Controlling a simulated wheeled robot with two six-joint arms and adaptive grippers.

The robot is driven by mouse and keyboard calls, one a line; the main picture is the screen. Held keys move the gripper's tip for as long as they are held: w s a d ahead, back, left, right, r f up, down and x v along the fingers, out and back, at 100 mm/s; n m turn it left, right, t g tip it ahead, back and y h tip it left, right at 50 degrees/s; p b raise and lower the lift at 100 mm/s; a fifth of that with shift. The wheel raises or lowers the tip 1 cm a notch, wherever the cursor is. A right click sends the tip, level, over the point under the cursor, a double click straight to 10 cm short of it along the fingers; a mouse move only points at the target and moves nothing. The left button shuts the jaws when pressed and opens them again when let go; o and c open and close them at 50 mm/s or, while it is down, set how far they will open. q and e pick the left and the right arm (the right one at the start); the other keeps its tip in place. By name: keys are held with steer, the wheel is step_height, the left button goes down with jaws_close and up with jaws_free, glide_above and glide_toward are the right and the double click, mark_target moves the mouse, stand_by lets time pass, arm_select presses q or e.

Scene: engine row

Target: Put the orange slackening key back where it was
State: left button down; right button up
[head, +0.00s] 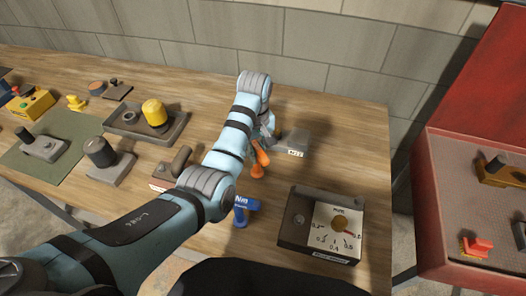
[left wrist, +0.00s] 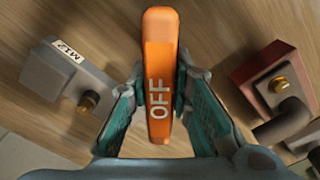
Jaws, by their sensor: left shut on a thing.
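The orange key (head: 259,164) shows partly below my left gripper (head: 266,135) in the head view. In the left wrist view the orange key (left wrist: 158,60) carries the word OFF and lies between the two teal fingers of my left gripper (left wrist: 160,105), which is shut on it. Bare wood shows around it; I cannot tell its height above the table. The grey M12 block (head: 292,142) is close by; it also shows in the left wrist view (left wrist: 65,72). My right gripper is not in view.
A blue Nm key (head: 241,207) and a gauge box (head: 305,240) stand in front. A reddish block with a brass pin (left wrist: 270,75) is right of the key in the wrist view. Several fixtures fill the left bench. A red cabinet (head: 440,165) stands right.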

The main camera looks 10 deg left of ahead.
arm_select(q)
steer(key=shift+w+f, duration=0.15)
steer(key=shift+f, duration=0.3)
steer(key=shift+w+a+f, duration=0.1)
steer(key=shift+w+f, duration=0.05)
steer(key=c, duration=1.5)
jaws_free()
steer(key=shift+s, duration=0.25)
steer(key=shift+w, duration=0.1)
